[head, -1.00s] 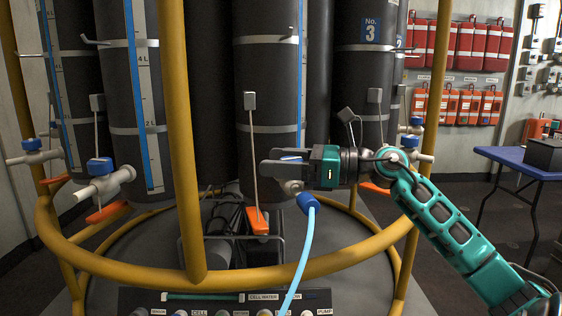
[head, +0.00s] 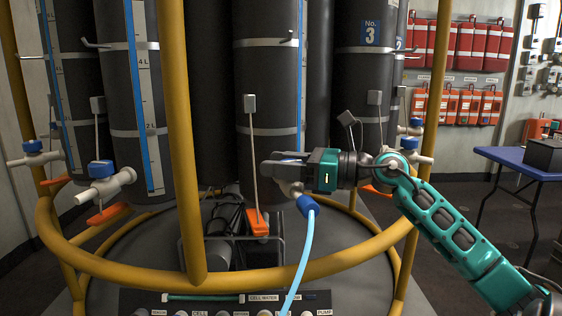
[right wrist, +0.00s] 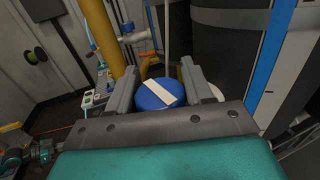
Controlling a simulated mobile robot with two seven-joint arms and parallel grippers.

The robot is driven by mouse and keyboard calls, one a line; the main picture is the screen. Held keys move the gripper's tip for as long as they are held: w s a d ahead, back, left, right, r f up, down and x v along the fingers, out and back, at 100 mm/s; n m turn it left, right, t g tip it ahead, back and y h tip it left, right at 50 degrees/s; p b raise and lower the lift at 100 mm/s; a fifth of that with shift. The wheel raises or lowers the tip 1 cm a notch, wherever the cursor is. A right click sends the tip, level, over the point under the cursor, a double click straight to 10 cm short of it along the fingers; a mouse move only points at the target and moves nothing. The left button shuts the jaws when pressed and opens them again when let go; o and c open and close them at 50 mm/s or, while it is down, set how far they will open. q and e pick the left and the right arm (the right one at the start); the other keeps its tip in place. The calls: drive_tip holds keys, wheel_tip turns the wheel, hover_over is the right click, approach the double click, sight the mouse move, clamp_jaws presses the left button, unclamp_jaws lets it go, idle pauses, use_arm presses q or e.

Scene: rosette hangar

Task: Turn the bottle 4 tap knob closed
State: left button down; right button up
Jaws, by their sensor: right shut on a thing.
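My right gripper (head: 270,168) is at the tap of the front middle bottle (head: 268,75), with its fingers largely covering the knob in the head view. In the right wrist view, the blue round knob (right wrist: 150,97) with a white bar across its top sits between the two fingers, and the gripper is shut on it. The bar lies slanted in that view. A blue connector (head: 308,204) with a light blue hose (head: 299,255) hangs from this tap. No number shows on this bottle.
A yellow rail frame (head: 172,110) surrounds the bottles. Other blue-knobbed taps stand at the left (head: 101,170), (head: 33,146) and behind my arm (head: 409,143). An orange tag (head: 258,223) hangs left of the hose. A blue table (head: 510,160) stands at the right.

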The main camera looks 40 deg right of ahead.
drive_tip(key=shift+m+t+h, duration=0.3)
drive_tip(key=shift+h, duration=0.1)
drive_tip(key=o, duration=1)
drive_tip(key=shift+c, duration=0.2)
drive_tip(key=v, duration=1.3)
drive_tip(key=shift+w, duration=0.1)
